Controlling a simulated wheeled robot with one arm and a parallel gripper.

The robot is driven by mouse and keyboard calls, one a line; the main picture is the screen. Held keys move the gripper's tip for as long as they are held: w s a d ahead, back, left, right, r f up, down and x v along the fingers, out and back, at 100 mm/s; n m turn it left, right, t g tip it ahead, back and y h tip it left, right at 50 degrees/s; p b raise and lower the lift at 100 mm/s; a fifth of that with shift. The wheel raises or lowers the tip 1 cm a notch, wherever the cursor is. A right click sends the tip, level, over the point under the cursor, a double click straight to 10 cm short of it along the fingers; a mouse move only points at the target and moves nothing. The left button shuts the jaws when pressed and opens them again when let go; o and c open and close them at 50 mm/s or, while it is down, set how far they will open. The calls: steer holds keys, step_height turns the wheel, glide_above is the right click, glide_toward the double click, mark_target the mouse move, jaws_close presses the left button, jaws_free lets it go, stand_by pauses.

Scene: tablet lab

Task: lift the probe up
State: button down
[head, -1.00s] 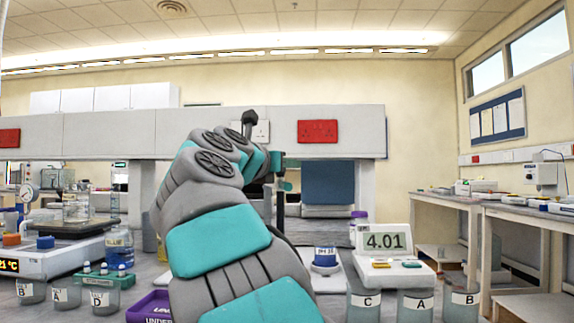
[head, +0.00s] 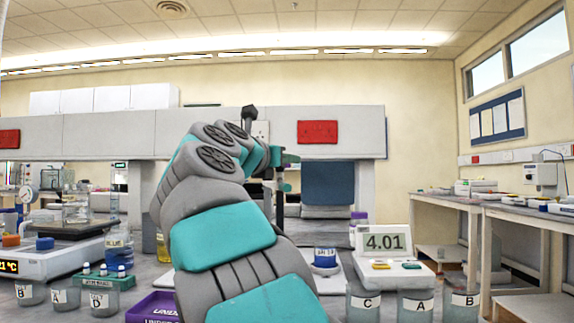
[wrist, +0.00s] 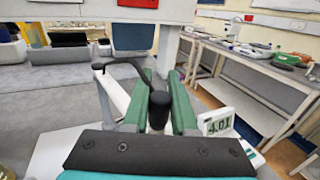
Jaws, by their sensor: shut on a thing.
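In the wrist view the probe (wrist: 159,110) shows as a black cap with a dark cable curving off its top to the left. My gripper (wrist: 157,94) has its two green fingers on either side of the cap and is shut on it. The lower part of the probe is hidden below the fingers.

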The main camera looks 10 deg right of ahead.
step_height(320, 180, up, 7)
steer(key=p, duration=0.4)
stand_by(0.4)
steer(key=c, duration=0.7)
jaws_free()
steer(key=shift+f, duration=0.1)
steer(key=b+v, duration=0.2)
steer(key=v, duration=0.5)
steer(key=shift+s+a, duration=0.25)
steer(key=shift+s, duration=0.05)
